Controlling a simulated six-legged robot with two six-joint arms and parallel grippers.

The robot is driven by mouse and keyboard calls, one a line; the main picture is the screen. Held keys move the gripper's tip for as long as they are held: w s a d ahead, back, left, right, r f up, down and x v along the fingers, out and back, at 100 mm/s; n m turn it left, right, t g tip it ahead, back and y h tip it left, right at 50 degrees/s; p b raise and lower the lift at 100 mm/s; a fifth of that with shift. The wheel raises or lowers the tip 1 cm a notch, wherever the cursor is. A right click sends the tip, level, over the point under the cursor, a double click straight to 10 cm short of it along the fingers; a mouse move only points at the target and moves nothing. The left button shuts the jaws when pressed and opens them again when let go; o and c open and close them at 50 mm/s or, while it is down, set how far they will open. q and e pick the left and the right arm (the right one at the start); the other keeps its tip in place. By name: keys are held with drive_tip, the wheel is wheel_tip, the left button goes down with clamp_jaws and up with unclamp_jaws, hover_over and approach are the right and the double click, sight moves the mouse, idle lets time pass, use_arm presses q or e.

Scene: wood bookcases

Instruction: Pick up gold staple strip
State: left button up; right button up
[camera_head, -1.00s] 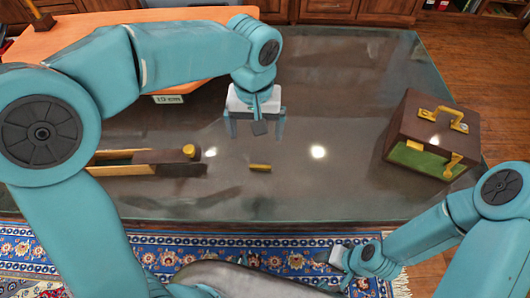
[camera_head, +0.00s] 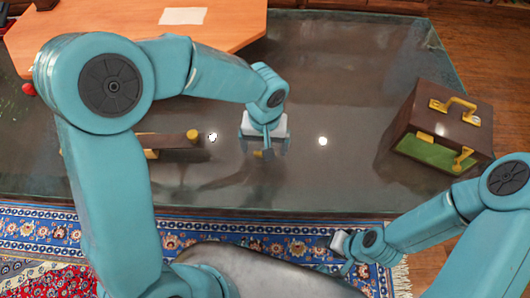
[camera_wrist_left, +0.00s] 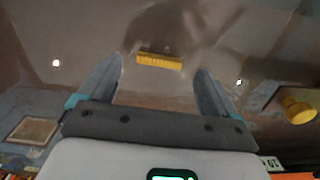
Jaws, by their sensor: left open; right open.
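The gold staple strip (camera_head: 258,154) lies on the dark glossy table top (camera_head: 330,180). In the left wrist view the strip (camera_wrist_left: 158,61) lies crosswise ahead of the gripper, between the lines of the two fingers and near their tips. My left gripper (camera_head: 264,149) is open and empty, pointing down just over the strip; the wrist partly hides the strip in the head view. I cannot tell the exact height of the fingertips. My right gripper (camera_head: 343,255) is open and empty, low at the front, beyond the table's front edge, over the rug.
A dark stapler-like object with a gold knob (camera_head: 193,134) lies left of the strip, partly behind my arm. A brown case with gold handles (camera_head: 440,125) stands at the right. An orange table section (camera_head: 120,30) with a paper is at the back left.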

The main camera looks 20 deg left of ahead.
use_arm(q)
wheel_tip(320, 180, down, 3)
drive_tip(key=shift+r, duration=0.15)
drive_tip(key=c, duration=1.1)
drive_tip(key=shift+r, duration=0.1)
